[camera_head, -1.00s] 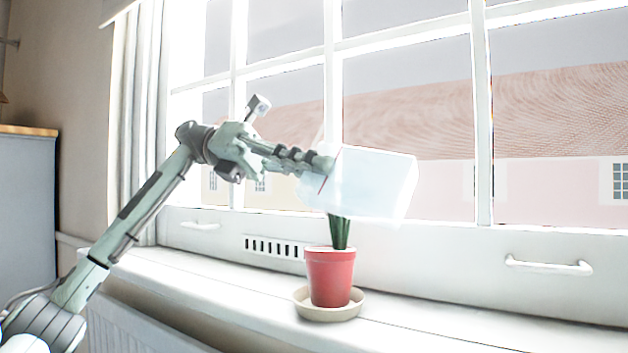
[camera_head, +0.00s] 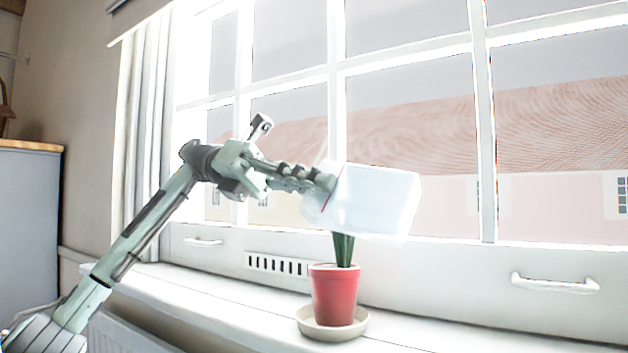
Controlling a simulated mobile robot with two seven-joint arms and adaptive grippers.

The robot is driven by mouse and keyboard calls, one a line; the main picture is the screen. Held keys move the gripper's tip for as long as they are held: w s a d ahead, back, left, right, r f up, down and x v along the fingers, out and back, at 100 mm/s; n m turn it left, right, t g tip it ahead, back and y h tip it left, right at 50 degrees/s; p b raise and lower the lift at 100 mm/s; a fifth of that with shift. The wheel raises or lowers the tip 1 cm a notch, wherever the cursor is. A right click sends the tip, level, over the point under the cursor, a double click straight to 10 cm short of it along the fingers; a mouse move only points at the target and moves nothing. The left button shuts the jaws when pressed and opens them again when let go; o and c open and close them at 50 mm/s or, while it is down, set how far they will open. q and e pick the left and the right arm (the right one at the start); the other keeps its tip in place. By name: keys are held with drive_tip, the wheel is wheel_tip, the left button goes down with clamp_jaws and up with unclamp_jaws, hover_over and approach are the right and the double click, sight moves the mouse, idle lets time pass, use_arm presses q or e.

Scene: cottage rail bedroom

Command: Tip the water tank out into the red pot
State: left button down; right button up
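The water tank (camera_head: 372,203) is a pale, see-through box with a thin red line near its left end. It is held tilted in the air above the red pot (camera_head: 334,296). The pot stands upright on a beige saucer (camera_head: 308,324) on the window sill, with a green plant (camera_head: 343,248) whose top is hidden by the tank. My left gripper (camera_head: 328,183) is at the tank's left end, and its fingers look closed on the tank there. I cannot make out any water. My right gripper is not in view.
The white sill (camera_head: 230,301) runs along under the window, with free room on both sides of the pot. Window handles (camera_head: 555,283) and a vent grille (camera_head: 277,264) are on the frame behind. A grey cabinet (camera_head: 28,225) stands at the far left.

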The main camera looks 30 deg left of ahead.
use_arm(q)
drive_tip(key=shift+w+d+y+p, duration=0.2)
drive_tip(key=shift+d+y+p, duration=0.1)
drive_tip(key=shift+p, duration=0.35)
drive_tip(key=y+p, duration=0.1)
drive_tip(key=p, duration=0.1)
drive_tip(key=shift+d+p, duration=0.1)
drive_tip(key=shift+p, duration=0.2)
drive_tip(key=shift+y+p, duration=0.3)
drive_tip(key=shift+p, duration=0.05)
drive_tip(key=shift+f, duration=0.15)
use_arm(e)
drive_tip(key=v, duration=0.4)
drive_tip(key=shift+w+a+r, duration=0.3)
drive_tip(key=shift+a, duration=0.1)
use_arm(q)
drive_tip(key=shift+y+p, duration=0.3)
drive_tip(key=shift+p, duration=0.5)
drive_tip(key=y+p, duration=0.1)
drive_tip(key=p, duration=0.2)
drive_tip(key=shift+s+y, duration=0.15)
drive_tip(key=shift+y, duration=0.25)
drive_tip(key=shift+f, duration=0.1)
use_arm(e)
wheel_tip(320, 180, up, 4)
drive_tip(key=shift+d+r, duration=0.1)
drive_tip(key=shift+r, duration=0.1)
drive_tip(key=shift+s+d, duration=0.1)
